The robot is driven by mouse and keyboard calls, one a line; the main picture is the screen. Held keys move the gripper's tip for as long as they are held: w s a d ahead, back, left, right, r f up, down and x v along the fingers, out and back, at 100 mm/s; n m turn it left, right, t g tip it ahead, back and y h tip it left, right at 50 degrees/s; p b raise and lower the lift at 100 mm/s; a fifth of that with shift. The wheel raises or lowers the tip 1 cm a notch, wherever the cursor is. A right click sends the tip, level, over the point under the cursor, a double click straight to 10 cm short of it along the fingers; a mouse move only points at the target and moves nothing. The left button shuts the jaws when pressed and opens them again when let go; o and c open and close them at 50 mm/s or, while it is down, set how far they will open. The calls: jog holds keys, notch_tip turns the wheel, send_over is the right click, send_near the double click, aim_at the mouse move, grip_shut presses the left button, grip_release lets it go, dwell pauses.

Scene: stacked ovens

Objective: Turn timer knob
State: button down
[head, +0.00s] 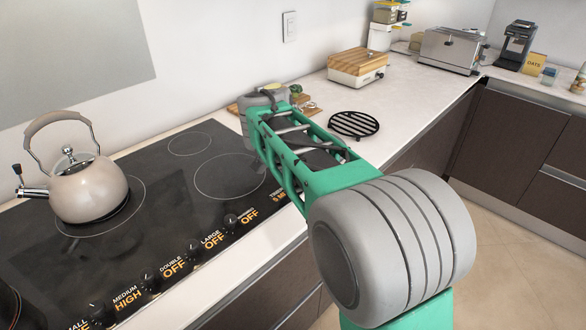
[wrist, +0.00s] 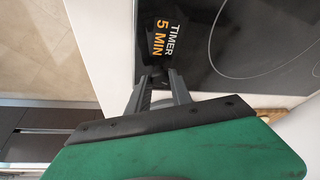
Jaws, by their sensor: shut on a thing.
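In the wrist view, my gripper (wrist: 155,80) reaches to the edge of the black glass cooktop (wrist: 225,50). Its two grey fingers are close together and shut on the timer knob, which is small, dark and mostly hidden between the fingertips. Just beyond the fingertips, the timer label (wrist: 165,40) reads TIMER 5 MIN. In the head view, my green and grey arm covers the knob and the fingers. The cooktop (head: 130,230) lies to the left of the arm there.
A kettle (head: 88,190) stands on the cooktop. Several other knobs line its front edge, one labelled MEDIUM HIGH (head: 127,300) and others OFF. A black trivet (head: 353,124) and a wood-topped appliance (head: 357,67) are on the counter. A toaster (head: 450,50) stands farther back.

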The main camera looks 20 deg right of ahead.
aim_at(285, 194)
jog(key=shift+a+r+m+p, duration=0.1)
jog(key=shift+m+p, duration=0.25)
jog(key=shift+m, duration=0.15)
jog(key=c, duration=1.1)
grip_release()
jog(key=shift+g, duration=0.3)
jog(key=shift+c, duration=0.2)
jog(key=p+v, duration=0.1)
jog(key=v, duration=0.6)
jog(key=shift+r+p, duration=0.3)
jog(key=shift+s+a, duration=0.1)
jog(key=shift+a, duration=0.05)
